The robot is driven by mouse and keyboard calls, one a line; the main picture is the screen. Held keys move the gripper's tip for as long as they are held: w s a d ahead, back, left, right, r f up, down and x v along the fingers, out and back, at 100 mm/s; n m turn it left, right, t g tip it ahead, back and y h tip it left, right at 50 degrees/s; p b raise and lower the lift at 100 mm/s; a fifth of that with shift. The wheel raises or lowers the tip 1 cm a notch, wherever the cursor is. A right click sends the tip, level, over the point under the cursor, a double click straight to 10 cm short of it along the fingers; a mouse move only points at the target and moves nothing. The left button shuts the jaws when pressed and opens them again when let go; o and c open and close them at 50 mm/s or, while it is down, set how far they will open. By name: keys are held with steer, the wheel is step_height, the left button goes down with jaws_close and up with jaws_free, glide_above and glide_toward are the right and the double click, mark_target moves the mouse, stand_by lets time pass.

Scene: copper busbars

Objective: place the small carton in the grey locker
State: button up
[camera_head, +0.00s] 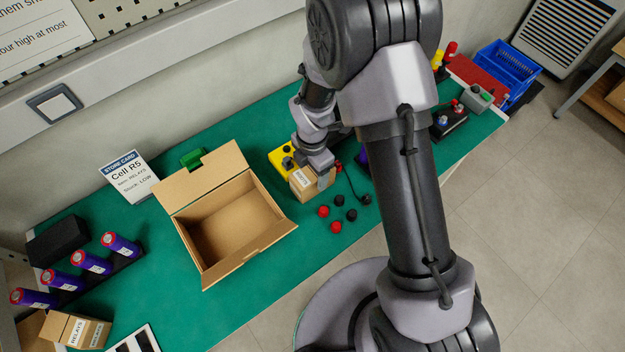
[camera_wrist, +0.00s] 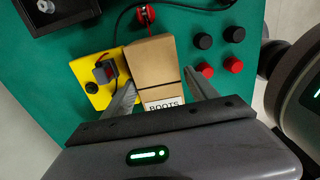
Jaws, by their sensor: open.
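A small brown carton (camera_head: 303,187) with a white label stands on the green bench top beside a yellow plate. In the wrist view the carton (camera_wrist: 152,62) has a dark band and a label reading BOOTS. My gripper (camera_wrist: 160,80) is open, with one finger on each side of the carton; I cannot tell whether they touch it. In the head view my gripper (camera_head: 318,165) is just above the carton and partly hides it. I cannot make out a grey locker for certain in either view.
A large open cardboard box (camera_head: 190,240) stands left of the carton. Red and black knobs (camera_head: 336,214) lie close to its right. The yellow plate (camera_wrist: 90,70) with a switch is beside it. A RELAYS carton (camera_head: 88,331) and several purple cylinders (camera_head: 92,262) are at the left end.

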step_height(320, 180, down, 4)
steer(key=shift+w+r+b, duration=0.1)
steer(key=shift+b, duration=0.55)
steer(key=shift+r, duration=0.1)
